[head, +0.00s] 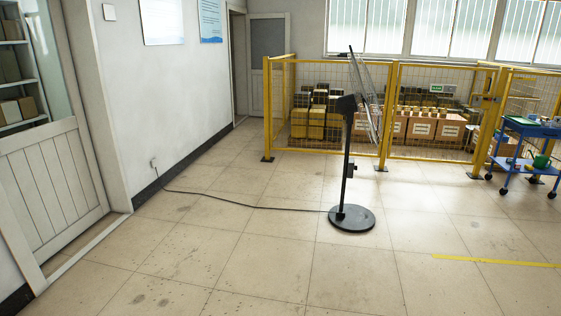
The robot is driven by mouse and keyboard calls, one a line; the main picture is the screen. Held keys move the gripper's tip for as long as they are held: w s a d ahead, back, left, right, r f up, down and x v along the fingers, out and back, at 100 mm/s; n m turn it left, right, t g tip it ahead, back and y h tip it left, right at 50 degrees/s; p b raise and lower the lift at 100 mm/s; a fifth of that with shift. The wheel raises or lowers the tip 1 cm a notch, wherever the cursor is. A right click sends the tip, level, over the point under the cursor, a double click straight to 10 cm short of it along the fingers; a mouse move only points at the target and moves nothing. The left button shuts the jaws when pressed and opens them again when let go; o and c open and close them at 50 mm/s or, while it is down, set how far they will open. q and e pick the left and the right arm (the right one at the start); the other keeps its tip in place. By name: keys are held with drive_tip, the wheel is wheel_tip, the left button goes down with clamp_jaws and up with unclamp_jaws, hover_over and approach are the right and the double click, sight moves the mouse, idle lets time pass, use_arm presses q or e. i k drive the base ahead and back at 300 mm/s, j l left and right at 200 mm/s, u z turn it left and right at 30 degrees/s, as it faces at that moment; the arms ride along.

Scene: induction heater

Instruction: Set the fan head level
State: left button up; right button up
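A black pedestal fan (346,160) stands upright on its round base (352,218) on the tiled floor, right of the middle of the head view. Its fan head (364,98) is at the top of the pole, with the grille seen nearly edge-on and facing right. The grille leans, its top edge further left than its bottom edge, so the head looks tilted upward. A dark motor housing (346,104) sits behind the grille. Neither of my grippers is in view.
A black cord (240,204) runs across the floor from the base to a wall socket (154,162). A yellow mesh fence (330,100) with boxes inside stands behind the fan. A blue cart (525,150) is at the right. The floor before the fan is clear.

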sight(342, 103)
drive_tip(key=i, duration=2.8)
